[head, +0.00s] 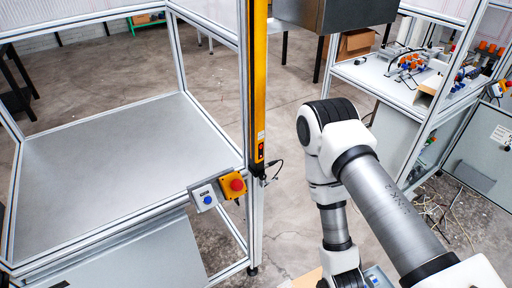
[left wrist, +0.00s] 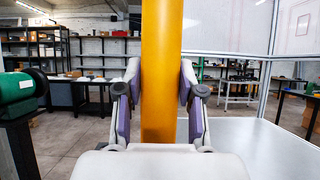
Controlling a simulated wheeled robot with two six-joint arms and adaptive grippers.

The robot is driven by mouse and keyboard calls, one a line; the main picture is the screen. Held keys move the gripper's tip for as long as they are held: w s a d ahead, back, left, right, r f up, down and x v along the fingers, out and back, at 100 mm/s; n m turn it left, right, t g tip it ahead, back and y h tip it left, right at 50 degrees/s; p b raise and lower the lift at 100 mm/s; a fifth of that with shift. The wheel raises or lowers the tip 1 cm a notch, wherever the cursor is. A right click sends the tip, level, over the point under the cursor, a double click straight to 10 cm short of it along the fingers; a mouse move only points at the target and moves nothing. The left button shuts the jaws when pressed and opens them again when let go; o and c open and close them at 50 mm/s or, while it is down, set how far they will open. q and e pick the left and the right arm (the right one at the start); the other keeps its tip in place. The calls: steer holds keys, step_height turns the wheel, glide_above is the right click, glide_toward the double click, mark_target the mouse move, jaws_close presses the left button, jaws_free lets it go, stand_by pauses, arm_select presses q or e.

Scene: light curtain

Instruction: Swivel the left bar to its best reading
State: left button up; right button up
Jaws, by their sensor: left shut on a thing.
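A yellow upright bar (left wrist: 162,40) fills the middle of the left wrist view, with the cell's tabletop to its right. My left gripper (left wrist: 160,85) is shut on this bar, with one purple-padded finger on each side. The bar looks upright; its ends are out of view. In the head view another yellow bar (head: 258,70) stands upright along the cell's right front post, with a small red-marked label (head: 261,148) near its lower end. My left gripper does not show in the head view. My right arm comes in from the right there, and its gripper is out of frame. No reading is legible.
The cell's bare grey tabletop (head: 110,150) is at the left of the head view. A box with a red stop button (head: 235,185) and a blue-button box (head: 205,198) sit at its front corner. A workbench with parts (head: 385,75) stands at back right. A green cylinder (left wrist: 17,88) is at left in the wrist view.

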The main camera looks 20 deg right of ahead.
stand_by(0.6)
arm_select(q)
steer(key=shift+y+b, duration=0.4)
steer(key=shift+y, duration=0.1)
steer(key=shift+n, duration=0.3)
steer(key=shift+y+b, duration=0.4)
steer(key=shift+b, duration=0.05)
steer(key=shift+n+g+y+b, duration=0.3)
steer(key=shift+y+b, duration=0.05)
steer(key=shift+y, duration=0.05)
steer(key=o, duration=1.1)
